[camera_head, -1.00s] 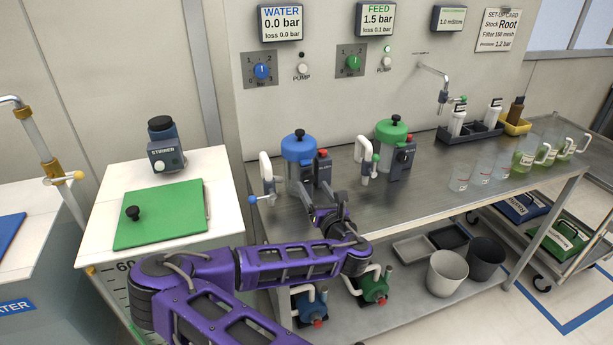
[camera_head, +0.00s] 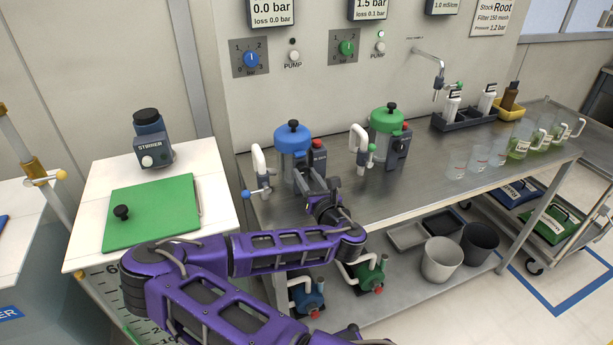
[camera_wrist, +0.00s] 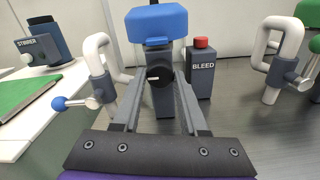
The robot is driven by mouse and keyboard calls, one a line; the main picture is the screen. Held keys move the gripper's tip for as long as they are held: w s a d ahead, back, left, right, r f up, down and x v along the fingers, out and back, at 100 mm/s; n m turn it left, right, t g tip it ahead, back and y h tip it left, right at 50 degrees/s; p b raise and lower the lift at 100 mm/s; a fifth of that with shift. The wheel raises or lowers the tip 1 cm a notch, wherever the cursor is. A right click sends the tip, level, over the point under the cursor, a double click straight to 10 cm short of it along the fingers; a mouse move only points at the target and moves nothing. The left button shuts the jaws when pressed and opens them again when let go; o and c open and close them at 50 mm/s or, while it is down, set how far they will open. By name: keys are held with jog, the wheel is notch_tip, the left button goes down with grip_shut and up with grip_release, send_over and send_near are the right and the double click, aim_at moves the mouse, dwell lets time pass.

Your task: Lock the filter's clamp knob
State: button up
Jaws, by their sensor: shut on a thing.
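The blue-lidded filter stands on the steel bench; its lid shows in the head view (camera_head: 293,138) and the wrist view (camera_wrist: 156,23). Its round black clamp knob (camera_wrist: 158,76) faces me in the wrist view, with a short white mark lying near level. My gripper (camera_wrist: 160,84) is shut on the knob, one finger on each side. In the head view my gripper (camera_head: 318,185) is in front of the filter, and the knob is hidden there.
Right of the filter is the BLEED block (camera_wrist: 201,72) with a red button. Left is a white pipe (camera_wrist: 99,62) with a blue-ball valve handle (camera_wrist: 59,103). A green-lidded filter (camera_head: 387,121) stands further right. The bench front is clear.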

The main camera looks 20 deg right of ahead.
grip_shut()
jog(key=shift+r+m+p, duration=0.1)
jog(key=shift+m+p, duration=0.2)
jog(key=shift+m, duration=0.2)
jog(key=m+p, duration=0.1)
jog(key=m, duration=0.2)
jog(key=m+p, duration=0.1)
jog(key=m, duration=0.3)
jog(key=shift+p, duration=0.3)
jog(key=m, duration=0.9)
jog(key=shift+m, duration=0.4)
